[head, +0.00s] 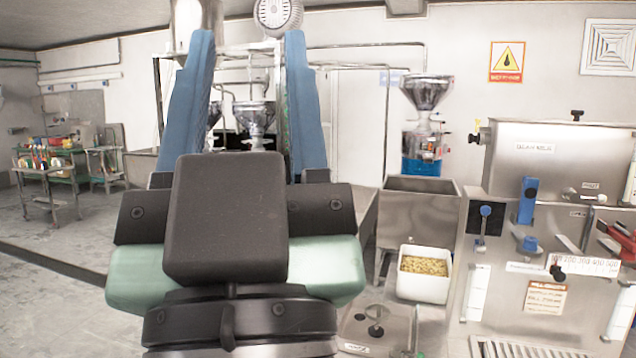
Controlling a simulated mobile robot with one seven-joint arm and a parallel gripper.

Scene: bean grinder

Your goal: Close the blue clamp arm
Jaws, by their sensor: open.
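My gripper (248,42) fills the left centre of the head view. Its two blue fingers point up and stand wide apart, with nothing between them. On the metal machine at the right, an upright blue handle (527,200) stands against the front of the steel housing. It looks like the blue clamp arm, but I cannot tell for sure. A smaller blue knob on a lever (485,211) sits on a black plate to its left. Another blue-tipped handle (529,243) lies tilted just below it. My gripper is well to the left of all three and touches none.
The steel bean grinder housing (557,160) stands behind the sloped panel. A white bin of beans (424,288) sits below a metal chute (420,205). Red-handled tools (622,238) lie at the far right. A funnel-topped machine (425,95) stands behind.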

